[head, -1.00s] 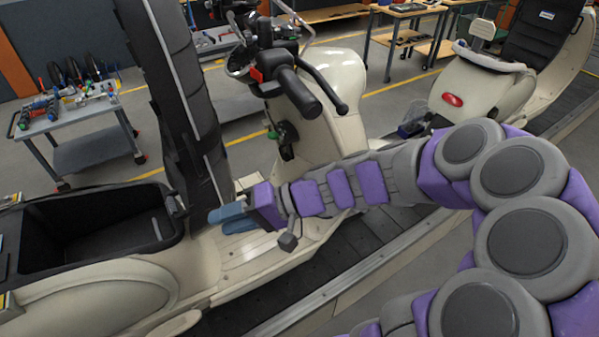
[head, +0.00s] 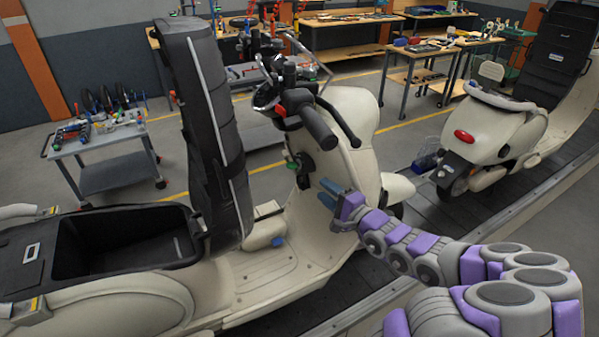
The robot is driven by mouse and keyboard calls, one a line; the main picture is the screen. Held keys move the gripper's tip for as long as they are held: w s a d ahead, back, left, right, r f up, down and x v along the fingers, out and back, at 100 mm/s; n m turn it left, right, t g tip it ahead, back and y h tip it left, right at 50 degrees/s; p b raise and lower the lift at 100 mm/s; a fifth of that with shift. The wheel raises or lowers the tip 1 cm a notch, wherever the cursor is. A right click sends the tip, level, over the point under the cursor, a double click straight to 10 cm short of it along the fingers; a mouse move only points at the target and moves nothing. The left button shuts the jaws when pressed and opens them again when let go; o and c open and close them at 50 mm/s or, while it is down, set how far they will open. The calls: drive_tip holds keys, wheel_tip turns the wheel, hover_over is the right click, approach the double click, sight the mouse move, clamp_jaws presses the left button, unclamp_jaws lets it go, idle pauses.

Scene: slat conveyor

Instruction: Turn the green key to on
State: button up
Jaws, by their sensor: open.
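The green key (head: 291,165) sits in a dark lock housing on the inner side of the cream scooter's front shield (head: 345,165), below the handlebar. It is small, and its exact angle cannot be told. My gripper (head: 329,194) has blue fingers and is open and empty. It is raised beside the front shield, to the right of the key and a little lower in the picture, apart from the key. Nothing hides the key.
The black handlebar grip (head: 318,127) and lever stand above the key. The raised black seat (head: 208,130) rises to the left, over the open storage bin (head: 125,240). A second scooter (head: 490,135) stands behind on the conveyor. A grey tool cart (head: 110,165) stands at far left.

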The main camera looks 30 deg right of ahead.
sight(291, 163)
drive_tip(key=x, duration=1.4)
drive_tip(key=shift+w+a, duration=0.15)
drive_tip(key=shift+w+a+r, duration=0.1)
drive_tip(key=shift+w+a, duration=0.2)
drive_tip(key=shift+w, duration=0.35)
drive_tip(key=shift+d, duration=0.1)
drive_tip(key=c, duration=0.3)
clamp_jaws()
drive_tip(key=t+b, duration=0.1)
drive_tip(key=b, duration=0.4)
drive_tip(key=shift+f+t, duration=0.2)
drive_tip(key=shift+t, duration=0.2)
drive_tip(key=shift+r+t+b, duration=0.15)
drive_tip(key=shift+t+b, duration=0.35)
drive_tip(key=shift+b, duration=0.25)
